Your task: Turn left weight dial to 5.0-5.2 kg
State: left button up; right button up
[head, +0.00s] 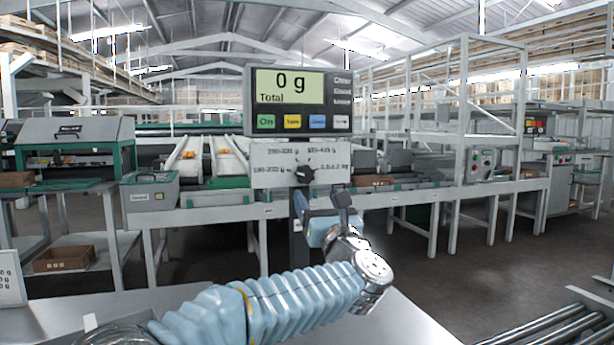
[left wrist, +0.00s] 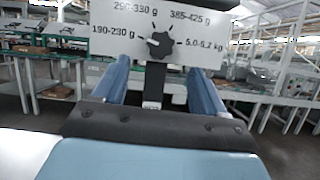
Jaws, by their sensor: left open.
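The weight dial (head: 306,173) is a dark lobed knob on a pale label plate (head: 270,179) below the scale display. In the left wrist view the dial (left wrist: 160,45) sits among marks for 190-230 g, 290-330 g, 385-425 g and 5.0-5.2 kg. My left gripper (head: 321,200) is open and empty, just below and in front of the dial. In the left wrist view its two blue fingers (left wrist: 160,70) are spread to either side below the knob, apart from it. My right gripper is not in view.
The scale display (head: 297,100) above the plate reads 0 g Total, with coloured buttons under it. A dark post (head: 298,240) carries the plate. A steel table (head: 420,325) lies below my arm. Sorting benches and a metal frame stand behind.

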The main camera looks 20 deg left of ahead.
aim_at(306, 177)
pick_arm(q)
jog(key=p+x, duration=0.2)
jog(key=x, duration=0.6)
jog(key=c, duration=1.1)
jog(key=shift+o, duration=0.2)
